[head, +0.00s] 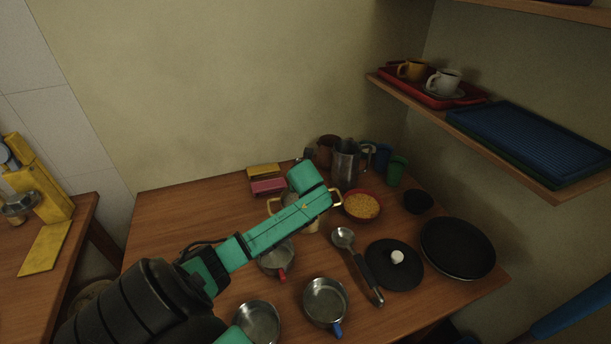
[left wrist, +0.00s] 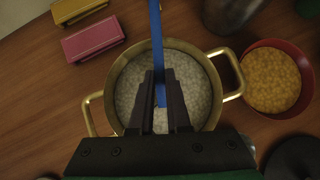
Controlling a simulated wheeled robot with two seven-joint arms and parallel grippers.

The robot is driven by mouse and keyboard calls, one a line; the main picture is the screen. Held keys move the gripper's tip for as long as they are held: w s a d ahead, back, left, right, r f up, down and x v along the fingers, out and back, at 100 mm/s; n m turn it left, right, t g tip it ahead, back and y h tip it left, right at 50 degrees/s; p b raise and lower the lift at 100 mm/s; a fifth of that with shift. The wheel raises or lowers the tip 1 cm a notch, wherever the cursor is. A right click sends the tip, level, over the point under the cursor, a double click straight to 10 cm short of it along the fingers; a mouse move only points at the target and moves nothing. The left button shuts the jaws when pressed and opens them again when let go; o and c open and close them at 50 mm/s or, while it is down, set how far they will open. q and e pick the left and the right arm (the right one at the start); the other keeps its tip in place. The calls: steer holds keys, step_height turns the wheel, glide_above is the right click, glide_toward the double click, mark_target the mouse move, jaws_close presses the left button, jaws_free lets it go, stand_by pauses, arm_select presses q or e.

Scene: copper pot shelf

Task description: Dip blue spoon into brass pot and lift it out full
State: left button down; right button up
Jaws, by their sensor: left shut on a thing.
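The brass pot (left wrist: 112,72) lies under my left gripper in the left wrist view, with a gold rim, two loop handles and pale grainy contents. In the head view my arm covers most of the pot; a handle (head: 335,198) shows beside it. My left gripper (left wrist: 161,80) is shut on the blue spoon (left wrist: 156,35), a thin blue strip running from the top edge down between the fingers, over the pot. The spoon's bowl is hidden, so I cannot tell whether it is in the contents. The spoon is hidden in the head view. My right gripper is not in view.
A red bowl of yellow grains (head: 361,205) stands close right of the pot. A metal pitcher (head: 345,165) is behind. A ladle (head: 344,238), black lid (head: 385,280), black pan (head: 457,248) and metal pans (head: 325,300) fill the front right. The table's left part is clear.

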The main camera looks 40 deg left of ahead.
arm_select(q)
steer(key=shift+w+a+r+g+h+p, duration=0.15)
steer(key=shift+r+p, duration=0.25)
steer(key=shift+p, duration=0.5)
steer(key=shift+w+a+r+g+h+p, duration=0.1)
steer(key=shift+r+g+h+p, duration=0.25)
steer(key=shift+p, duration=0.5)
steer(key=shift+w+a+r+g+h+p, duration=0.15)
steer(key=shift+r+g+h+p, duration=0.25)
steer(key=shift+p, duration=0.7)
steer(key=shift+w+a+r+p, duration=0.15)
steer(key=shift+w+r+p, duration=0.05)
steer(key=shift+r+p, duration=0.85)
steer(key=shift+r+p, duration=0.1)
steer(key=shift+p, duration=0.25)
steer(key=shift+t+y, duration=0.4)
steer(key=shift+y, duration=0.1)
